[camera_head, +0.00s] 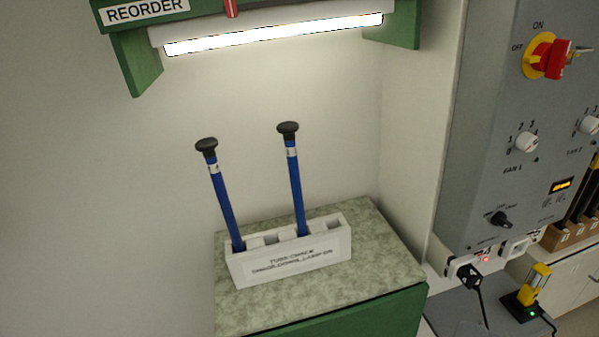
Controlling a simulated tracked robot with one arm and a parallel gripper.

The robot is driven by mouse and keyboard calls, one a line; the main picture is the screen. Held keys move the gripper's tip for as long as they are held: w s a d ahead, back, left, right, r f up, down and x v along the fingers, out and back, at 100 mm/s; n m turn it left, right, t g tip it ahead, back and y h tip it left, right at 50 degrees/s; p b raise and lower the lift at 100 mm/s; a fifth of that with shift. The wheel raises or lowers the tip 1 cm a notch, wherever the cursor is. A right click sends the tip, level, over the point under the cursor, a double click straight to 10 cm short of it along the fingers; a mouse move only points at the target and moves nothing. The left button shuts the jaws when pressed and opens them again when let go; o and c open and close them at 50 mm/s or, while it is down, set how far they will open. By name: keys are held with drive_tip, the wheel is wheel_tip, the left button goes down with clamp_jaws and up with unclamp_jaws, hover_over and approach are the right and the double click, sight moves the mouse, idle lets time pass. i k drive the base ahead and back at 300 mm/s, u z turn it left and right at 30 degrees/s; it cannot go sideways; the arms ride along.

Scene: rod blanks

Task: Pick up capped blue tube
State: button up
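Two blue tubes with black caps stand in a white holder (290,262) on a speckled green countertop. The left capped blue tube (225,205) leans slightly and has a pale band below its cap. The right capped blue tube (296,190) stands nearly upright, also with a pale band under its cap. Their lower ends are hidden inside the holder. The holder has other slots that look empty and a printed label on its front. My gripper is not in the picture.
A lit lamp (275,34) hangs under a green shelf above the tubes. A grey control panel (500,130) with knobs and a red switch stands at right. Below it are plugs, cables and a yellow device (534,284). The countertop (375,262) right of the holder is clear.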

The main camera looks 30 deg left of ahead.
sight(288, 129)
drive_tip(key=u, duration=0.3)
drive_tip(key=i, duration=0.9)
drive_tip(key=u, duration=0.5)
